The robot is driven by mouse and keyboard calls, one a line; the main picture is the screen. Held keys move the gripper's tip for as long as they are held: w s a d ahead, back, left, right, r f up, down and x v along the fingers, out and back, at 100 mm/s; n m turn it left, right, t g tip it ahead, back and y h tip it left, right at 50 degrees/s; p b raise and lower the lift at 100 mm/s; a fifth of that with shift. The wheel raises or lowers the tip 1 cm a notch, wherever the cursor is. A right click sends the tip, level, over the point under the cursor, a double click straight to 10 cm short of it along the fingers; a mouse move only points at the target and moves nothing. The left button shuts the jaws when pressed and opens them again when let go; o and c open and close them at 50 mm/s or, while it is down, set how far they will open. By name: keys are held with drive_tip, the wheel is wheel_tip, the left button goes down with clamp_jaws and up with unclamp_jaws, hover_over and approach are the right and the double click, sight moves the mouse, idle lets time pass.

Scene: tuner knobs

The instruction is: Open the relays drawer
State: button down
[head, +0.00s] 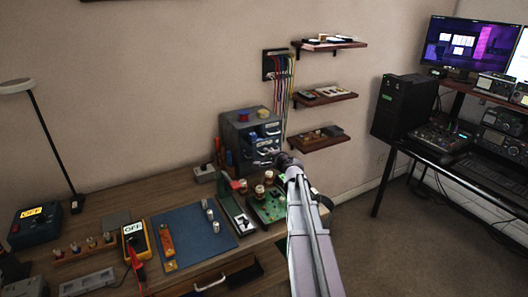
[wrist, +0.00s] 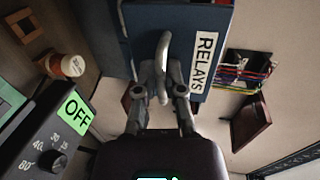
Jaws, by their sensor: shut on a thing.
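The relays drawer (wrist: 183,22) shows its dark blue front in the wrist view, with a white RELAYS label (wrist: 204,62) and a grey bar handle (wrist: 163,50). My gripper (wrist: 161,76) is shut on this handle, one finger on each side of it. In the head view the small grey drawer cabinet (head: 234,131) stands at the back of the bench against the wall. My gripper (head: 282,160) is at its lower right front, and my arm hides part of that area. I cannot tell how far the relays drawer stands out.
A green circuit board (head: 268,207) with several cylinders lies close in front of the cabinet. A black box with a green OFF display (wrist: 76,113) is near my gripper in the wrist view. Coloured cables (head: 281,85) and wall shelves (head: 325,97) are to the cabinet's right.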

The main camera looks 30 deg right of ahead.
drive_tip(key=shift+a+f, duration=0.15)
drive_tip(key=c, duration=1.1)
unclamp_jaws()
drive_tip(key=shift+c, duration=0.2)
drive_tip(key=o, duration=0.4)
drive_tip(key=shift+w+f, duration=0.15)
drive_tip(key=shift+f, duration=0.1)
drive_tip(key=shift+c, duration=0.2)
drive_tip(key=shift+w, duration=0.15)
drive_tip(key=shift+r, duration=0.1)
drive_tip(key=f+v, duration=0.1)
drive_tip(key=v, duration=0.4)
drive_tip(key=f+v, duration=0.1)
drive_tip(key=v, duration=0.9)
drive_tip(key=shift+s+f, duration=0.25)
drive_tip(key=shift+f, duration=0.15)
